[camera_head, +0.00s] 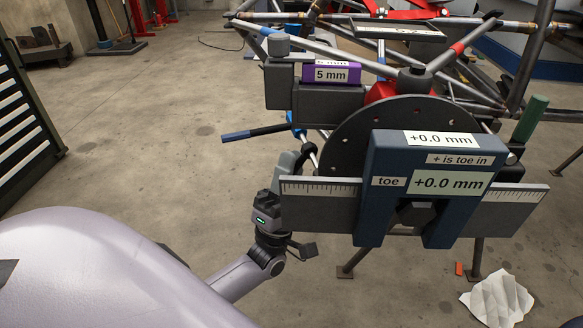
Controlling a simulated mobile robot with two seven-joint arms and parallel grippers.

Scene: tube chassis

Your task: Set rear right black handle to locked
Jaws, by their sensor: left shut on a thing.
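My left gripper (294,164) is reached up beside the left end of the ruled grey bar, its wrist with a green light below. Its fingers are shut on a small dark curved part, which looks like the black handle (307,152). The handle is mostly hidden by the fingers and the hub plate, so I cannot tell its locked or unlocked position. The dark round hub plate (345,142) stands just right of the gripper. My right gripper is not in view.
A blue toe gauge (377,150) reading +0.0 mm sits before the hub plate, with a ruled grey bar (318,205) across it. A black rod with a blue end (250,133) juts left. A purple 5 mm block (331,74) is above.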

